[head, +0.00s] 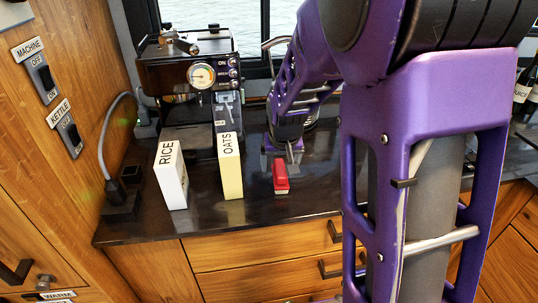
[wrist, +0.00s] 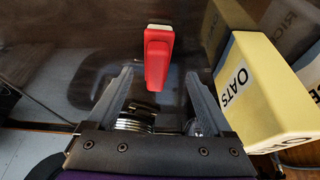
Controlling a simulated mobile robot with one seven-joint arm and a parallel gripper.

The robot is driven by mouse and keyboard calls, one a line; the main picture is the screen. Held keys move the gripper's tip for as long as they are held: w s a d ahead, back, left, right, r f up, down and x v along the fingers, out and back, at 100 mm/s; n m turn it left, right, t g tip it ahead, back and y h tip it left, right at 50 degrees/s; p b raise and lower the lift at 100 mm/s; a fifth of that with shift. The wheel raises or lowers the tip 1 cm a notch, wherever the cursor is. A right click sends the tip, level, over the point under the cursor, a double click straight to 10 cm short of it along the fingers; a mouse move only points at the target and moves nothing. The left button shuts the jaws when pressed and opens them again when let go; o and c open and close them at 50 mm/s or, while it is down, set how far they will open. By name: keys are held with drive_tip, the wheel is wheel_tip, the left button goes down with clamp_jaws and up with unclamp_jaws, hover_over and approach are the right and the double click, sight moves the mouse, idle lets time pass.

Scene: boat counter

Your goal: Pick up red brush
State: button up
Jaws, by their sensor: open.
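The oats box (head: 230,168) stands left of the brush, and the rice box (head: 171,175) stands further left. A coffee machine (head: 190,75) is behind them. The dark counter (head: 250,212) is clear in front of the brush. A kettle switch (head: 68,130) is on the left wall.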

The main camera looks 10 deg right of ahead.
sight(281, 169)
drive_tip(key=shift+d+x, duration=0.1)
drive_tip(key=shift+x, duration=1.45)
drive_tip(key=shift+d+x, duration=0.15)
drive_tip(key=shift+x, duration=1.35)
drive_tip(key=shift+r, duration=0.1)
clamp_jaws()
